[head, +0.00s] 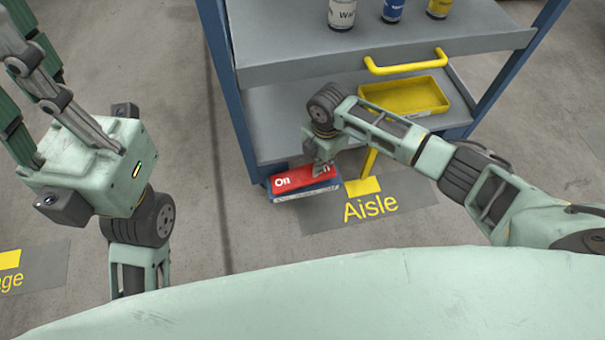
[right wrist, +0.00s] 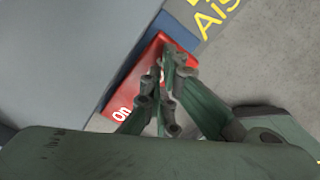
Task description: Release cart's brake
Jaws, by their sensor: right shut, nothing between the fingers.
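The cart (head: 400,47) has grey shelves and blue posts. Its brake pedal (head: 291,180) sits low at the cart's near-left corner, red on top with a white "On" and a blue-grey edge below. The red pedal (right wrist: 132,97) also shows in the right wrist view. My right gripper (head: 319,172) is shut and empty, its fingertips over the pedal's right part. In the right wrist view the fingers (right wrist: 162,82) hide part of the pedal; I cannot tell whether they touch it. My left gripper (head: 22,95) is at the left, fingers apart, away from the cart.
Bottles (head: 392,10) stand on the cart's upper shelf. A yellow handle (head: 405,66) sticks out from that shelf. A yellow tray (head: 408,97) lies on the lower shelf. An "Aisle" floor sign (head: 400,205) lies beside the pedal.

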